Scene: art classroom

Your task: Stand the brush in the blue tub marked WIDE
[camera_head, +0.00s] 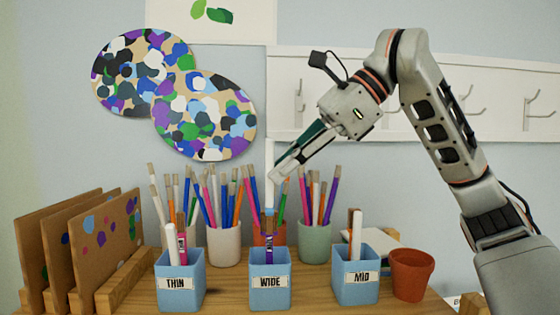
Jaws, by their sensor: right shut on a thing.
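My right gripper (277,174) comes in from the upper right and points down to the left. It is shut on a pale, slim brush (269,156), which stands about upright between its fingertips. The brush is above the blue tub marked WIDE (270,292), in line with its opening. Its lower part overlaps the brushes behind and a purple-handled brush (269,247) standing in that tub, so I cannot tell whether its lower end is inside the rim. My left gripper is not in view.
Blue tubs marked THIN (180,296) and MID (357,292) flank it, each holding brushes. Several full brush pots (224,245) stand behind. A terracotta pot (412,275) is at right, and boards in a wooden rack (100,245) are at left.

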